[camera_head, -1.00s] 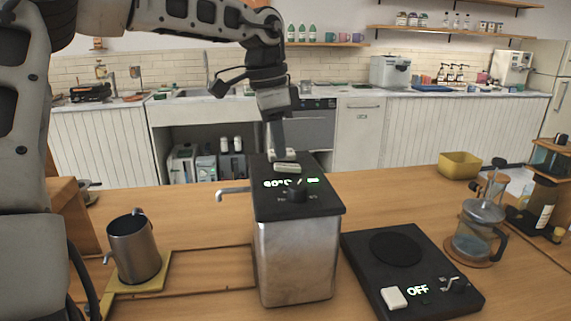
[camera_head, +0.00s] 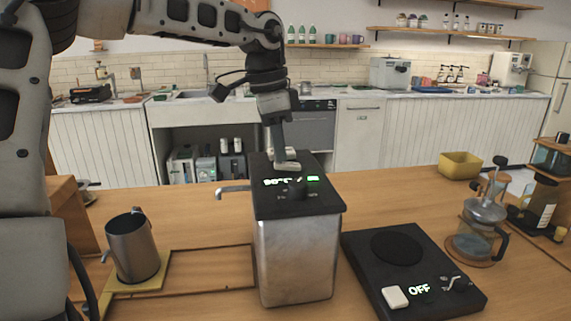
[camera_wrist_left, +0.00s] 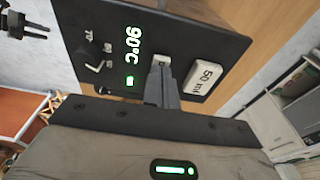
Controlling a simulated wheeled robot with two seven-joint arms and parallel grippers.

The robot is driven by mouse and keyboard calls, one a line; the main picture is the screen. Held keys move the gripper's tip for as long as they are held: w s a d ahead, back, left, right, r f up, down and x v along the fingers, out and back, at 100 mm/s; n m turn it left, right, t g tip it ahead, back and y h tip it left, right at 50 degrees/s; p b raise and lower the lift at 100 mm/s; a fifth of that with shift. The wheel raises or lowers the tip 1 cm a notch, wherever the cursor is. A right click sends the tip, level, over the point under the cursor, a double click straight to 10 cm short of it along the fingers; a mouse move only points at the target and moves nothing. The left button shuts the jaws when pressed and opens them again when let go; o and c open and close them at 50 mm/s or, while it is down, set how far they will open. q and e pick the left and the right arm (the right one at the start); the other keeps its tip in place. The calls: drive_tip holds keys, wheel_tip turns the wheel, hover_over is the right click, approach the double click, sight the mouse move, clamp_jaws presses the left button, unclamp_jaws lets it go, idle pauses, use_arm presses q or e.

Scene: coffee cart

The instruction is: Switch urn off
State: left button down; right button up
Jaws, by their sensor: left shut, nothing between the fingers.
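The urn (camera_head: 295,265) is a metal box with a black top on the wooden counter, with a spout on its left. In the left wrist view its top shows a lit green "90°C" display (camera_wrist_left: 133,45), a green light (camera_wrist_left: 130,80), a black dial (camera_wrist_left: 90,56), a white "50 ml" button (camera_wrist_left: 206,76) and a small pale switch (camera_wrist_left: 162,60). My left gripper (camera_head: 284,160) is shut and empty, pointing down over the urn's top. In the wrist view its fingertips (camera_wrist_left: 161,68) overlap the pale switch; I cannot tell whether they touch it. My right gripper is not in view.
A black hot plate (camera_head: 365,262) reading "OFF" stands right of the urn. A French press (camera_head: 478,235) stands further right, with a yellow bowl (camera_head: 460,166) behind. A metal pitcher (camera_head: 134,250) stands at left.

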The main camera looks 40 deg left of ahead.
use_arm(q)
drive_tip(key=shift+f+b, duration=0.3)
drive_tip(key=shift+f, duration=0.15)
drive_tip(key=shift+r, duration=0.1)
drive_tip(key=shift+r+p, duration=2.85)
drive_tip(key=shift+r, duration=0.7)
drive_tip(key=shift+f, duration=0.1)
